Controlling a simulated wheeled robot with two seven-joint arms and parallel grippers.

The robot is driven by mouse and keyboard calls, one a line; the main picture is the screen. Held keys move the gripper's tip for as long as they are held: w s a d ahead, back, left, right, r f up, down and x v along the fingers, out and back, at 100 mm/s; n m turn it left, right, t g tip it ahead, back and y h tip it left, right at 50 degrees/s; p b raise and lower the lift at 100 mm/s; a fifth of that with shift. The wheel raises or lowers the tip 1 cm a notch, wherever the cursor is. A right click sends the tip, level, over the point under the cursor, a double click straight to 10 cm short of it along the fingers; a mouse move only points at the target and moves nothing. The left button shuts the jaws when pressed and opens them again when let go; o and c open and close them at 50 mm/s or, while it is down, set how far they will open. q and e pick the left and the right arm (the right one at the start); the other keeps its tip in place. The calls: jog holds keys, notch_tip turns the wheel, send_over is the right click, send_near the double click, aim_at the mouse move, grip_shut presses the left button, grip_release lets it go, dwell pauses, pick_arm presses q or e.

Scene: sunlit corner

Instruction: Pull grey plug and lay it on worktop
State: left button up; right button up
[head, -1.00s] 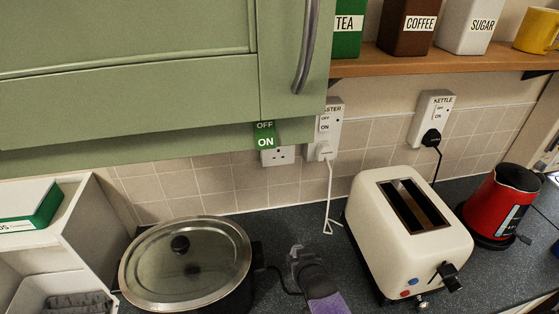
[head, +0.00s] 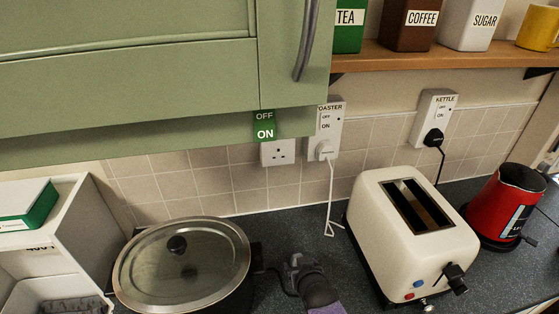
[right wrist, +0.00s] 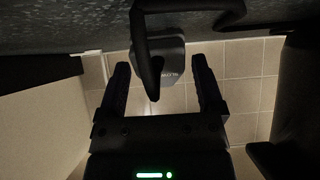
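A grey plug (right wrist: 160,50) with small lettering shows in the right wrist view, near the edge between worktop and tiles. Its black cord loops in front of it toward the camera. My right gripper (right wrist: 160,64) is open, one finger either side of the plug and cord; the plug seems clear of the right-hand finger, and I cannot tell whether the other touches. In the head view my right gripper (head: 299,260) is low over the worktop (head: 265,220), between slow cooker and toaster, and hides the plug. The wall socket under the green OFF/ON label (head: 278,152) is empty. My left gripper is not in view.
The slow cooker (head: 210,255) is left of the gripper and the cream toaster (head: 385,220) right. The toaster's white plug (head: 324,150) and the kettle's black plug (head: 433,138) sit in their sockets. The red kettle (head: 500,205) stands far right. A green cupboard (head: 130,70) overhangs.

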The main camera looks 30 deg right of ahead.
jog(key=shift+o, duration=0.6)
